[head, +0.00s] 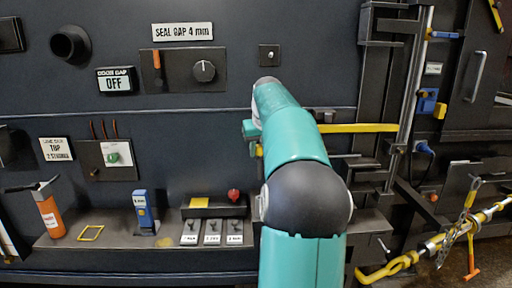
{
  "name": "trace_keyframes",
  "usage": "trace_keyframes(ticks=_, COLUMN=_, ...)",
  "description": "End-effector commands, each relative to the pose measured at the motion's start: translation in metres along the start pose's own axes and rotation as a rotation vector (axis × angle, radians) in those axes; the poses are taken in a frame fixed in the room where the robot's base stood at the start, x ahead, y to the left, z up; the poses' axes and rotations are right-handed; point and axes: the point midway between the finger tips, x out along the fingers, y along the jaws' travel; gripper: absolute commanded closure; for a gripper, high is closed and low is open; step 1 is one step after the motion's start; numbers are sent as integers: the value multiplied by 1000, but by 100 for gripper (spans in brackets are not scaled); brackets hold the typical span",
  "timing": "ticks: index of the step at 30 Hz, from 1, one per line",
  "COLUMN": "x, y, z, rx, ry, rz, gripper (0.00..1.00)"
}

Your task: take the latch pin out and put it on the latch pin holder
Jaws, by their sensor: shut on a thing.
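My teal arm (292,140) rises from the bottom middle of the head view and reaches toward the dark panel. My gripper's fingers are hidden behind the arm, so what they hold cannot be seen. A small teal part of mine and a bit of yellow show just left of the arm. A yellow bar (360,128) runs level from behind the arm to the upright metal rod (412,85) on the right. I cannot make out the latch pin or its holder for certain.
A shelf along the bottom carries an orange bottle (48,212), a yellow frame (91,233), a blue device (143,205) and labelled switches (212,232). A chain (455,232) and a yellow-and-silver bar (435,243) are at the lower right. A knob panel (190,85) is above.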

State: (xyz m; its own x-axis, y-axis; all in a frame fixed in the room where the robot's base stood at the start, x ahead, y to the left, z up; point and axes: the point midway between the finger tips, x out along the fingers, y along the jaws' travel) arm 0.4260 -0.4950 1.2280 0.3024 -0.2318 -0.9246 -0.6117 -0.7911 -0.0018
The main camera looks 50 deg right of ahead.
Motion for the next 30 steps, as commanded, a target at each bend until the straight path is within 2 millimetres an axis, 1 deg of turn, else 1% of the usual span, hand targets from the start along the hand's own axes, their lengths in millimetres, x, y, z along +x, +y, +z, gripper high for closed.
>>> trace_keyframes(ticks=9, x=0, y=1, z=-1, rx=-2, ry=1, rz=-1, gripper=96)
trace_keyframes(ticks=14, x=10, y=3, z=3, rx=-1, ry=0, rz=-1, gripper=96)
trace_keyframes(ticks=24, x=38, y=1, z=15, rx=-1, ry=0, rz=-1, gripper=96)
trace_keyframes(ticks=30, x=50, y=0, z=20, rx=-2, ry=1, rz=0, gripper=96)
